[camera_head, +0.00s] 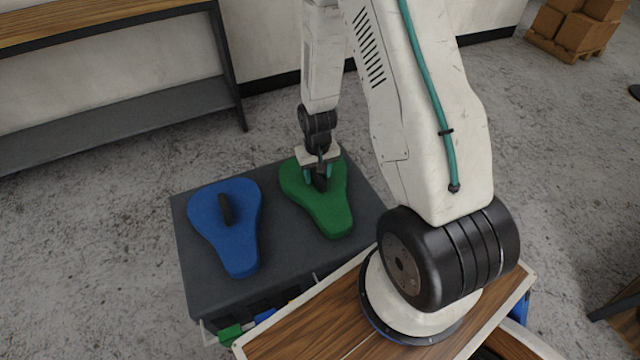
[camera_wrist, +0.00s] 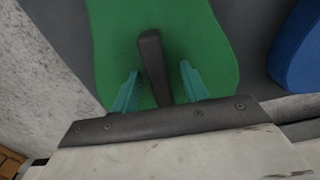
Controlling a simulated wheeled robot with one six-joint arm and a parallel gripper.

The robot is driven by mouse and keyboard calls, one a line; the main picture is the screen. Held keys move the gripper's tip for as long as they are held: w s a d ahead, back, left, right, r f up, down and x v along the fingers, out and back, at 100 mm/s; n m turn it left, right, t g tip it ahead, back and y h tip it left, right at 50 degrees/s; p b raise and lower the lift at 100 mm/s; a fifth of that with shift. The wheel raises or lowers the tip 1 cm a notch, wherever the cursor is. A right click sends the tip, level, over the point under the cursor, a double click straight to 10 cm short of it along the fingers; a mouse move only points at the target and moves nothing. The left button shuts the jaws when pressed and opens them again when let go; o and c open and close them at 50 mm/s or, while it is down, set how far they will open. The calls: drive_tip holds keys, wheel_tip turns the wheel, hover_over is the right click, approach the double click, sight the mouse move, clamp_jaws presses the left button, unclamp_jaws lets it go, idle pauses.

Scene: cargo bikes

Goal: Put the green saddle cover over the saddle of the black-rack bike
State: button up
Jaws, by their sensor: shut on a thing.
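The green saddle cover (camera_head: 332,214) lies on the right part of a dark grey box top, its narrow end toward me. It has a black grip bar on top; the cover (camera_wrist: 212,65) and bar (camera_wrist: 152,62) show in the wrist view. My gripper (camera_head: 319,178) is over the wide end of the cover, its teal fingers on either side of the bar, shut on it. The cover appears to rest on the box top still. In the wrist view my gripper (camera_wrist: 158,86) partly hides the cover. No bike or saddle is recognisable in view.
A blue saddle cover (camera_head: 225,228) with its own black bar lies left of the green one. The dark grey box top (camera_head: 200,296) carries both. A wooden-topped bench (camera_head: 100,20) stands behind at left. Brown boxes (camera_head: 578,32) sit far right. Open concrete floor lies around.

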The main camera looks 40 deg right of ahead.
drive_tip(key=shift+r, duration=0.35)
clamp_jaws()
drive_tip(key=shift+r, duration=1.95)
